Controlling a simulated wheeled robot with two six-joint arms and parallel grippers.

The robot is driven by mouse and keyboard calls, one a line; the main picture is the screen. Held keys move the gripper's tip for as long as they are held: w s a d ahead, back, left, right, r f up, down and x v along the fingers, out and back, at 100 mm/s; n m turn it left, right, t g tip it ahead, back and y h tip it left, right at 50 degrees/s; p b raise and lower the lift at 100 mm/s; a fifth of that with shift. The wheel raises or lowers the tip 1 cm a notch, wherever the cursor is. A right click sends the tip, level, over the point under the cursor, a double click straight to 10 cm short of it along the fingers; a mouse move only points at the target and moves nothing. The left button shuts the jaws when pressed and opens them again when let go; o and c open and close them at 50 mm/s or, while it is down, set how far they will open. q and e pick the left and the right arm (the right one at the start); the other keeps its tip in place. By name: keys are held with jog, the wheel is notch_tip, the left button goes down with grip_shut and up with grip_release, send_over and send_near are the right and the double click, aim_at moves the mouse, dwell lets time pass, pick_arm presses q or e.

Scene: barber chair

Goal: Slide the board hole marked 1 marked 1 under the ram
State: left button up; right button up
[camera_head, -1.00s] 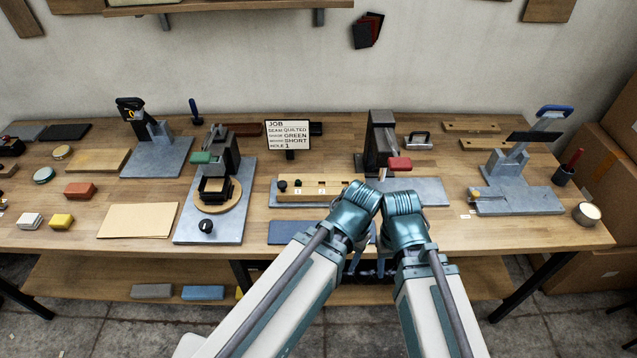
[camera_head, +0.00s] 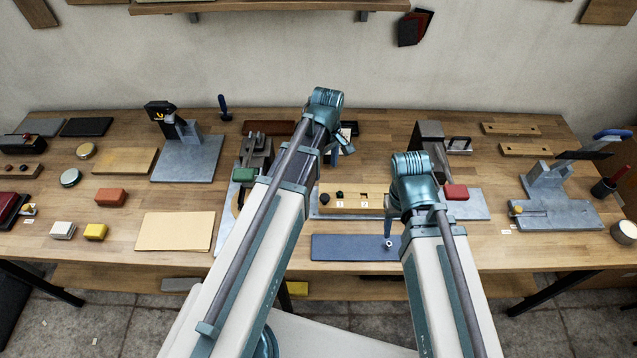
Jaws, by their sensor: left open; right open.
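The light wooden board (camera_head: 350,199) lies on a grey base plate left of the dark press (camera_head: 428,150) with the red handle (camera_head: 456,192). Marks 1 and 2 show on its front, with dark round spots at its left end and above the 1. Its right end is hidden behind my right wrist, so its place relative to the ram cannot be seen. My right gripper (camera_head: 392,228) is open, near the board's right part, mostly hidden by its own wrist. My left gripper (camera_head: 342,148) is open and empty, raised behind the board.
A blue mat (camera_head: 345,247) lies in front of the board. My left arm covers much of another press with a green handle (camera_head: 244,174) and most of the job card. A grey fixture (camera_head: 560,205) stands at right. A tan sheet (camera_head: 175,231) lies at left.

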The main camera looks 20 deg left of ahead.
aim_at(325, 197)
pick_arm(q)
jog(key=shift+f, duration=0.15)
notch_tip(325, 197, down, 14)
jog(key=b, duration=1.4)
jog(key=shift+r, duration=0.2)
grip_shut()
dwell(0.6)
